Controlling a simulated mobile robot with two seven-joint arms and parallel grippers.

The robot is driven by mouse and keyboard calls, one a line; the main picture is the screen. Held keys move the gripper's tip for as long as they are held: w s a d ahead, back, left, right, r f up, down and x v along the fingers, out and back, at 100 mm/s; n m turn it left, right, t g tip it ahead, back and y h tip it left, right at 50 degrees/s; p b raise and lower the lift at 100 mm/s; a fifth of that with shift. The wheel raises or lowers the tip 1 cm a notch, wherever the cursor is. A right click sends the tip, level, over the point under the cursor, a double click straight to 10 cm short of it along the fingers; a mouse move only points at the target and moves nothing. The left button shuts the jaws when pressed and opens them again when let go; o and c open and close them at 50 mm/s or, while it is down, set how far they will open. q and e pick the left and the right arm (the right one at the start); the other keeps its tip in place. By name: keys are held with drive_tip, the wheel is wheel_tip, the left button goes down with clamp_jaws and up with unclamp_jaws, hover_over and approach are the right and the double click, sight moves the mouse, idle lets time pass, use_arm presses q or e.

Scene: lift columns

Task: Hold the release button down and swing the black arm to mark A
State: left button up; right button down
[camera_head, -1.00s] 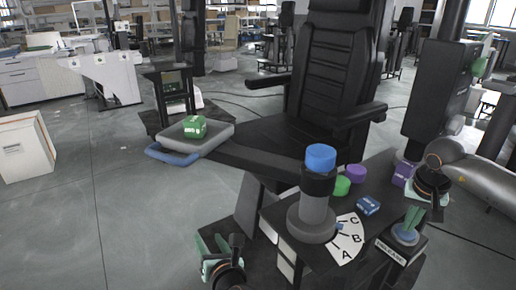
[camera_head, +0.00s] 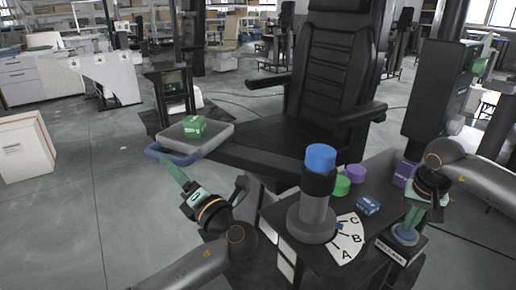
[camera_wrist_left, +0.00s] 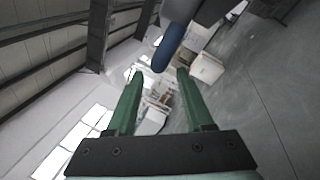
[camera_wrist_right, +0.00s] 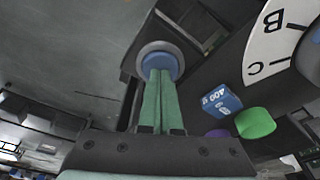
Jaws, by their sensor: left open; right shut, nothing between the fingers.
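The black arm (camera_head: 262,166) reaches left from a grey column with a blue cap (camera_head: 320,157) to a grey tray (camera_head: 218,137) with a blue handle (camera_head: 170,155). The handle (camera_wrist_left: 170,46) also shows in the left wrist view. My left gripper (camera_head: 168,164) is open just below the handle, not closed around it. My right gripper (camera_wrist_right: 160,72) is shut and empty, its tips at the blue release button (camera_wrist_right: 160,60) in its round collar. How far the button is pressed cannot be told. The white dial (camera_head: 345,246) with marks A, B and C lies beside the column base.
A green box (camera_head: 194,127) sits on the tray. A green cylinder (camera_head: 341,186), a purple cylinder (camera_head: 356,171), a blue box (camera_head: 368,205) and a purple box (camera_head: 404,173) stand near the dial. A black chair (camera_head: 330,80) is behind the arm.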

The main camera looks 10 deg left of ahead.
use_arm(q)
drive_tip(key=x, duration=0.6)
drive_tip(key=shift+c, duration=0.3)
clamp_jaws()
idle(1.0)
